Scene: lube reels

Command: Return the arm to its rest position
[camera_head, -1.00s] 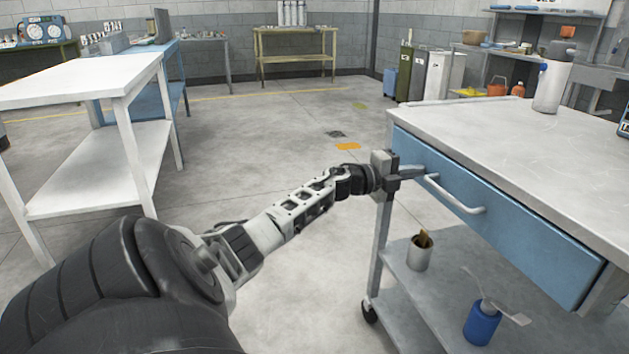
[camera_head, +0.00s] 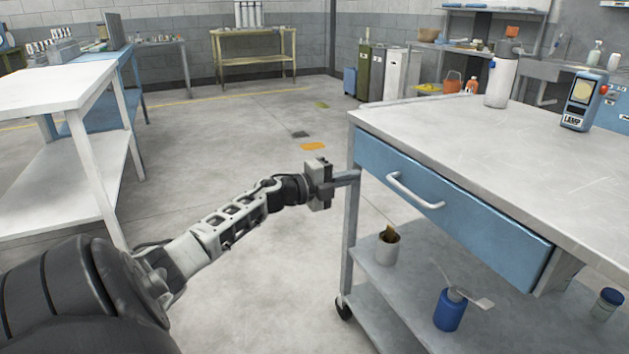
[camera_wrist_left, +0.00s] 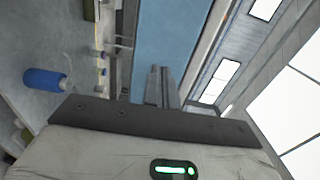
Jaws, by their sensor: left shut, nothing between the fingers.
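My left arm comes in from the lower left of the head view. Its gripper (camera_head: 345,178) is shut and empty, held at the left end of the blue drawer (camera_head: 455,205) of the workbench cart. The fingers look close to the drawer's left edge; I cannot tell whether they touch. The drawer handle (camera_head: 415,192) is to the right of the fingers and free of them. In the left wrist view the shut fingers (camera_wrist_left: 160,85) lie in front of the blue drawer face (camera_wrist_left: 160,40). My right gripper is not in view.
The cart's grey top (camera_head: 500,140) bears a white bottle (camera_head: 500,82) and a handheld meter (camera_head: 583,100). Its lower shelf holds a can (camera_head: 387,248) and a blue container (camera_head: 450,312). A white table (camera_head: 60,90) stands at the left.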

